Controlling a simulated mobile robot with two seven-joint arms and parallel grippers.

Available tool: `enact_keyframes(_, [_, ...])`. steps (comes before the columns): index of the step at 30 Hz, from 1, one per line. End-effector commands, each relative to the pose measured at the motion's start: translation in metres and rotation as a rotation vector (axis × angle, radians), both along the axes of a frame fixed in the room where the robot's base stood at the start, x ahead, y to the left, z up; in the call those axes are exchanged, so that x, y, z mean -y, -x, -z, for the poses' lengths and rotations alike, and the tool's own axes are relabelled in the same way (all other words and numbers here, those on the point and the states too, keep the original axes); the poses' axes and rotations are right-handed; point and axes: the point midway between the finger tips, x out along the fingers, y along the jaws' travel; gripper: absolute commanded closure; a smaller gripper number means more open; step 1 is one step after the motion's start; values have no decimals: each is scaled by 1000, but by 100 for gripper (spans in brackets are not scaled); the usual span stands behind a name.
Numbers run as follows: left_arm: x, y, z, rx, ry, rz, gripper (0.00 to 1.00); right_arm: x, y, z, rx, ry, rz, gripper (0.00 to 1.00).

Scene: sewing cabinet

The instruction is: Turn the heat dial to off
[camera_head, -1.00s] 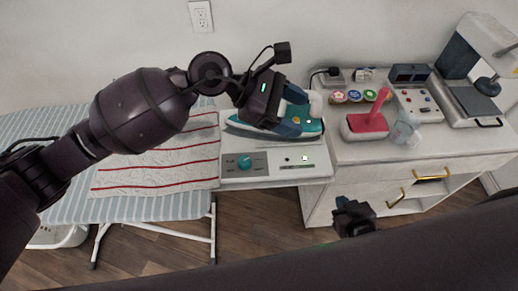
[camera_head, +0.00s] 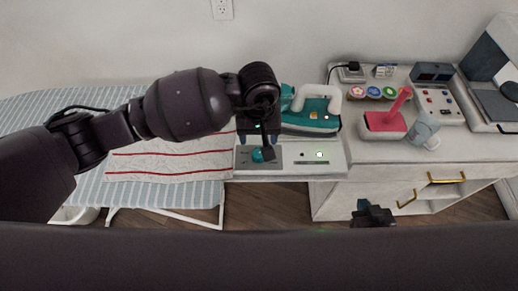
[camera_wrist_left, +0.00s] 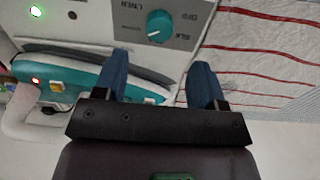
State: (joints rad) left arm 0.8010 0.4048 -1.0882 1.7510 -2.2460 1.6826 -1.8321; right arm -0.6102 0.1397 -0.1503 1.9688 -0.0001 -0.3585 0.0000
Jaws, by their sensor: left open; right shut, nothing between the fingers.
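The heat dial (camera_head: 262,155) is a round teal knob on a grey plate on the front panel of the white ironing station. In the left wrist view the dial (camera_wrist_left: 160,26) shows beyond the fingertips, beside printed labels including OFF. A white mark sits on its lower left side there, away from OFF. My left gripper (camera_head: 257,143) hangs above and just behind the dial, partly covering it. In the left wrist view its two blue fingers (camera_wrist_left: 162,75) are apart with nothing between them. My right gripper (camera_head: 373,213) is shut and empty in front of the white cabinet.
A teal iron (camera_head: 311,121) with a white handle lies just behind the panel, close to my left gripper. A green light (camera_head: 319,154) glows right of the dial. A striped towel (camera_head: 170,157) covers the ironing board on the left.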

Motion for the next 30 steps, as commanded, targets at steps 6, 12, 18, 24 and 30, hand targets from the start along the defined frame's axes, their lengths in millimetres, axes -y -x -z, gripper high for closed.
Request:
enact_keyframes(6, [1,1,38,-5,2,-3,36,1,3,-3,-9,0,1,100])
enact_keyframes(12, [1,1,65,-3,3,-4,36,1,6,-1,-21,1,3,100])
enact_keyframes(18, [1,0,76,-1,2,-3,36,2,7,-1,-23,1,3,100])
enact_keyframes(24, [1,0,78,0,3,-2,36,1,7,-2,-21,1,3,100])
enact_keyframes(30, [1,0,78,0,2,-2,51,1,6,-4,-17,1,2,100])
